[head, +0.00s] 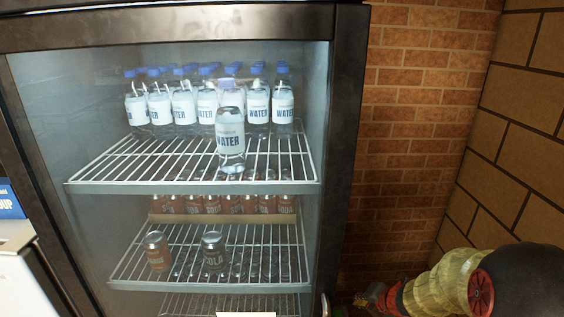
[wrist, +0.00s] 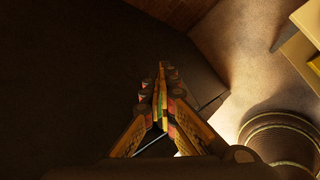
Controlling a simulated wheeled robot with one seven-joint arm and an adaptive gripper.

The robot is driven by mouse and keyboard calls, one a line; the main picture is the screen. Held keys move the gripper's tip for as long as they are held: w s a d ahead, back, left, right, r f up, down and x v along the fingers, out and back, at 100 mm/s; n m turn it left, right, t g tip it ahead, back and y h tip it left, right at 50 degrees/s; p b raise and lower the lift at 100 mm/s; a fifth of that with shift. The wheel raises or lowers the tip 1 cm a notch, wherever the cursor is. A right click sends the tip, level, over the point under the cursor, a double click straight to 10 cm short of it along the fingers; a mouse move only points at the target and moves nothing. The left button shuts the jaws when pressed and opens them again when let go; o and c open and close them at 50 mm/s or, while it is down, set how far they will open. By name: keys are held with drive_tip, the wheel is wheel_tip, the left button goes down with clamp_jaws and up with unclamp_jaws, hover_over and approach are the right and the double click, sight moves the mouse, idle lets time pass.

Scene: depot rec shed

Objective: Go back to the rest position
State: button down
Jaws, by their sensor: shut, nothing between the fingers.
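My gripper (wrist: 162,97) shows in the wrist view with its two fingers meeting at the tips, shut and empty. Below it in that view is a dark surface and a patch of lit floor. In the head view part of my arm and gripper (head: 378,299) show at the bottom right, in front of the brick wall. The gripper is to the right of the fridge (head: 350,130), low beside its door edge; whether it touches the fridge I cannot tell.
The fridge door looks closed. Behind its glass stand several water bottles (head: 231,135) on the top rack and soda cans (head: 213,252) below. A brick wall (head: 420,100) and a tan block wall (head: 525,110) meet at the right. A white object (head: 15,270) stands at left.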

drive_tip(key=s+d+m+g+h, duration=0.1)
drive_tip(key=s+d+m+h, duration=0.3)
drive_tip(key=d+m, duration=0.45)
drive_tip(key=s+d+r+m+g+h+b, duration=0.1)
drive_tip(key=s+r+m+g+h+b, duration=0.3)
drive_tip(key=s+m, duration=0.75)
drive_tip(key=s+a+r+m+t+y+b, duration=0.3)
drive_tip(key=s+a+m+b, duration=0.4)
drive_tip(key=s+a+b, duration=0.5)
drive_tip(key=s+a+r+y, duration=0.1)
drive_tip(key=s+a+y, duration=0.1)
drive_tip(key=s+a, duration=0.1)
drive_tip(key=shift+a+m+y, duration=0.3)
drive_tip(key=shift+a, duration=0.25)
